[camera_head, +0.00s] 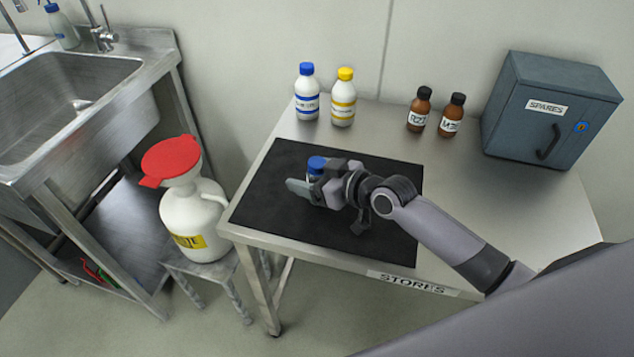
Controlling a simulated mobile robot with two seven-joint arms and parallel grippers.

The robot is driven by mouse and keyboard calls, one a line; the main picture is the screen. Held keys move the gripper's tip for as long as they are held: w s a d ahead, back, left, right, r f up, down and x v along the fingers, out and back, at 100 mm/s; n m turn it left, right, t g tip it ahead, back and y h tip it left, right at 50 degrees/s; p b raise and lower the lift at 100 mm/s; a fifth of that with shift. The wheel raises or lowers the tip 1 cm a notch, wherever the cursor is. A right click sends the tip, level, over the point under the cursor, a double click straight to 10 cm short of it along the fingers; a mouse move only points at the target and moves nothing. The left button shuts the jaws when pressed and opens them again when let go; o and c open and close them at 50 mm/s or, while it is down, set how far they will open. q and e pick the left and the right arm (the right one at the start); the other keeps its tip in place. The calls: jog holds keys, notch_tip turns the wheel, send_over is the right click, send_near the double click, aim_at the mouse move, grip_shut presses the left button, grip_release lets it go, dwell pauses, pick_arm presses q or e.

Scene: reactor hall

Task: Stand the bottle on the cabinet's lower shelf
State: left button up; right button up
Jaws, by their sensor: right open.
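A bottle with a blue cap (316,164) stands on the black mat (285,220) on the steel table; its body is mostly hidden by my right gripper. My right gripper (314,182) is open and low over the mat, its fingers right at this bottle; I cannot tell if they touch it. The grey-blue cabinet (532,135), labelled SPARES, sits at the table's back right. Its door, with a dark handle, is closed, so its shelves are hidden. My left gripper is not in view.
A blue-capped white bottle (307,95), a yellow-capped bottle (343,100) and two brown bottles (418,112) stand along the table's back. A white jug with a red funnel (192,210) stands left of the table, beside a steel sink (70,100). The steel top before the cabinet is clear.

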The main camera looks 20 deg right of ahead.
jog(key=c, duration=1.1)
jog(key=shift+r, duration=0.15)
